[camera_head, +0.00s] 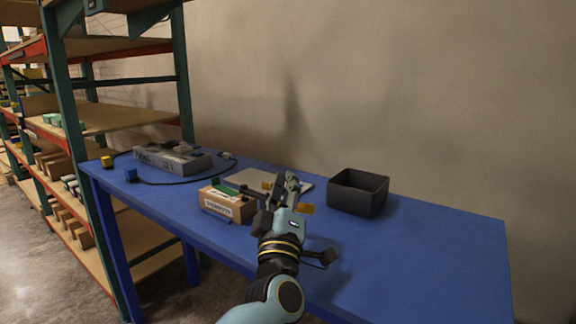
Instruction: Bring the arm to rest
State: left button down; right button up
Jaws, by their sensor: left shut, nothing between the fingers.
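My left arm reaches up from the bottom of the head view over the blue table (410,255). My left gripper (287,182) is shut with nothing visible between its fingers. It is over the middle of the table, in front of a pale flat sheet or panel (248,176) that it partly hides. My right gripper is not in view.
A cardboard-coloured box (228,207) with a green item on top stands left of my gripper. A black open bin (357,192) is to the right. A grey console (172,159) with a cable, a blue block (131,175) and a yellow block (107,162) are at the left.

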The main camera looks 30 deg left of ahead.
pick_arm(q)
notch_tip(320, 180, up, 8)
jog(key=s+d+f+m+g+h, duration=0.4)
jog(key=s+d+f+m+h, duration=0.15)
jog(key=f+m+h, duration=0.2)
jog(key=s+d+f+m+g+h, duration=0.4)
jog(key=s+f+m+h, duration=0.2)
jog(key=s+f+m, duration=0.15)
jog(key=s+a+f+m+g+y, duration=0.15)
jog(key=s+a+f+g, duration=0.3)
jog(key=s, duration=0.55)
jog(key=s+a+f+g+y, duration=0.3)
jog(key=s+a+g, duration=0.15)
jog(key=s, duration=0.45)
notch_tip(320, 180, down, 28)
jog(key=s+a+g+b, duration=0.1)
jog(key=s, duration=0.1)
jog(key=s+a+f+g+b, duration=0.1)
jog(key=s+f, duration=1.5)
jog(key=s, duration=0.2)
jog(key=shift+s+a+f+g, duration=0.15)
jog(key=shift+a+f+g, duration=0.1)
jog(key=shift+g, duration=0.15)
